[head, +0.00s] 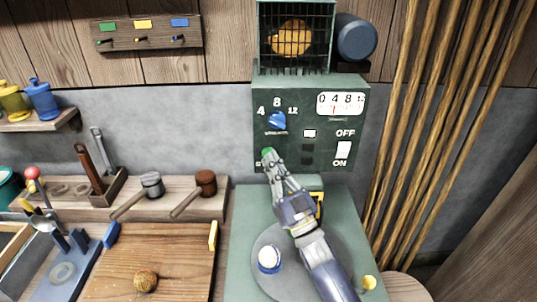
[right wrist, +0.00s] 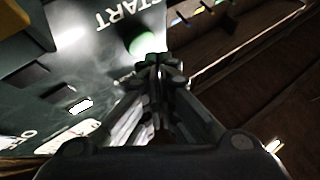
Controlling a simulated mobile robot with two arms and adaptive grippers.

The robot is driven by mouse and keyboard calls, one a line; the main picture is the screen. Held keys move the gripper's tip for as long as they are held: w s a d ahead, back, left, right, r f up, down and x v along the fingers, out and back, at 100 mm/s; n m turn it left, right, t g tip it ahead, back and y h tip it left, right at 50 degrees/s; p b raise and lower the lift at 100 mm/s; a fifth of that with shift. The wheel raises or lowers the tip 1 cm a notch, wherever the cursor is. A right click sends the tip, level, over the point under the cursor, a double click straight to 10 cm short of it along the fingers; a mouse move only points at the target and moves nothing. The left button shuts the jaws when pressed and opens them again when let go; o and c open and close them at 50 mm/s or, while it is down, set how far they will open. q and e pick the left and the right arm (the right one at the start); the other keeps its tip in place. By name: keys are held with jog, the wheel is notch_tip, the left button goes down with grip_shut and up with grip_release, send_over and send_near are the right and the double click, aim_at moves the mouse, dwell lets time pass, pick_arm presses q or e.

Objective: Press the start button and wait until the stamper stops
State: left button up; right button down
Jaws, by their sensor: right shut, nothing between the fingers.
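The green start button (head: 267,152) is at the lower left of the dark green control panel (head: 310,100). In the right wrist view the green button (right wrist: 143,44) shows just beyond my fingertips, below the START lettering (right wrist: 130,17) as it appears upside down. My right gripper (head: 268,160) is shut and empty, its tips at the button; I cannot tell whether they touch or press it. The gripper also shows in the right wrist view (right wrist: 158,70). The stamper area below the panel is partly hidden behind my right arm; a yellow-and-black part (head: 318,203) shows there. My left gripper is not in view.
The panel has a blue dial (head: 277,121), a gauge (head: 341,104) and a white ON/OFF switch (head: 343,150). A white-topped round piece (head: 269,259) sits on the grey round plate (head: 262,285). Mallets, a wooden board (head: 180,262) and tools stand left; poles (head: 430,100) stand right.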

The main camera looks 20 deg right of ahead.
jog(key=shift+w, duration=0.2)
jog(key=shift+w+d, duration=0.1)
jog(key=shift+w, duration=0.15)
